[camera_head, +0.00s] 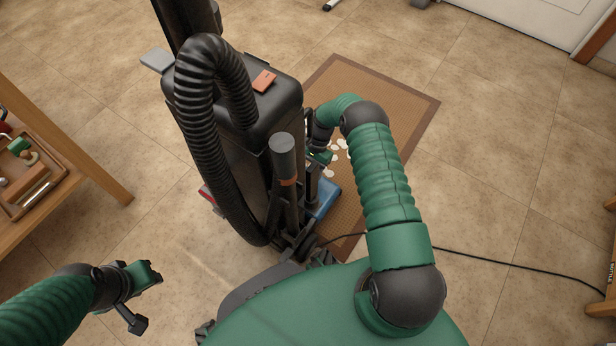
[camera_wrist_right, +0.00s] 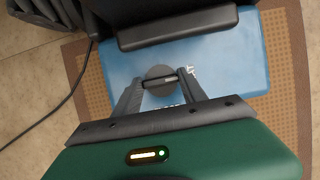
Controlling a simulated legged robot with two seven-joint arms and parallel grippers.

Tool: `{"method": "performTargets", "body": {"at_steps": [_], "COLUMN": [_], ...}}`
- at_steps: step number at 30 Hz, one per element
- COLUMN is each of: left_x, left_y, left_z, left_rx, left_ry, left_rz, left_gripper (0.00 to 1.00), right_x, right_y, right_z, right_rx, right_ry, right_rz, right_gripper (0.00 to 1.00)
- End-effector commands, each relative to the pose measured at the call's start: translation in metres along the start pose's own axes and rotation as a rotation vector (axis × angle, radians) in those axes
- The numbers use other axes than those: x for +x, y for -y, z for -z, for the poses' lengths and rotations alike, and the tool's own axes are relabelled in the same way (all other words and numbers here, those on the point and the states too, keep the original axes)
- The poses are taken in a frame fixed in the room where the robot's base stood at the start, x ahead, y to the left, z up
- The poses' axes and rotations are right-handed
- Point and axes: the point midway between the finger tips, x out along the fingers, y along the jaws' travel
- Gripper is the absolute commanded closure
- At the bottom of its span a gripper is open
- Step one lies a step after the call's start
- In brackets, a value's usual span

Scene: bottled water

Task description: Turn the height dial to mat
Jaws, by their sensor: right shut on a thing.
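The height dial (camera_wrist_right: 158,71) is a small dark grey round knob on top of the blue floor head (camera_wrist_right: 115,62). In the right wrist view, the fingertips of my right gripper (camera_wrist_right: 160,83) are shut on the dial's raised bar, one from each side. Small white marks show right of the dial, but I cannot read them. In the head view, the blue head (camera_head: 327,196) is partly hidden behind the cleaner and my right gripper (camera_head: 322,157). The dial is hidden there. My left gripper (camera_head: 147,298) is open and empty at the lower left.
The black upright cleaner (camera_head: 235,150) with its ribbed hose (camera_head: 190,110) stands left of my right arm. A brown mat (camera_head: 400,95) with several white flakes (camera_head: 341,143) lies beyond. A cable (camera_head: 500,260) crosses the floor. A wooden table (camera_head: 100,185) stands left.

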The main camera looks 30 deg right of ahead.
Motion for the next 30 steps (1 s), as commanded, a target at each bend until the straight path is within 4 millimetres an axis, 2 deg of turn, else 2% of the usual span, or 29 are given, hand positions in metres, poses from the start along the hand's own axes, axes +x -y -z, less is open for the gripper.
{"method": "performTargets", "body": {"at_steps": [14, 15, 19, 27, 30], "left_x": [0.0009, 0.0009, 0.0009, 0.0007, -0.0037], "left_y": [0.0000, 0.0000, 0.0000, 0.0000, 0.0000], "left_z": [-0.0002, -0.0002, -0.0002, -0.0001, 0.0009], "left_rx": [0.000, 0.000, 0.000, 0.000, 0.000], "left_ry": [0.000, 0.000, 0.000, 0.000, 0.000], "left_rz": [0.000, 0.000, 0.000, 0.000, 0.000], "left_gripper": [0.64, 0.64, 0.64, 0.64, 0.64], "right_x": [-0.0001, 0.0000, 0.0000, -0.0003, -0.0071], "right_y": [0.0002, 0.0003, 0.0003, 0.0002, 0.0004], "right_z": [0.0002, 0.0002, 0.0001, 0.0000, -0.0004], "right_rx": [-0.015, -0.015, -0.014, -0.012, -0.012], "right_ry": [-0.002, -0.001, -0.001, -0.001, -0.002], "right_rz": [-0.005, -0.005, -0.005, -0.005, -0.004], "right_gripper": [0.91, 0.47, 0.30, 0.29, 0.29]}}
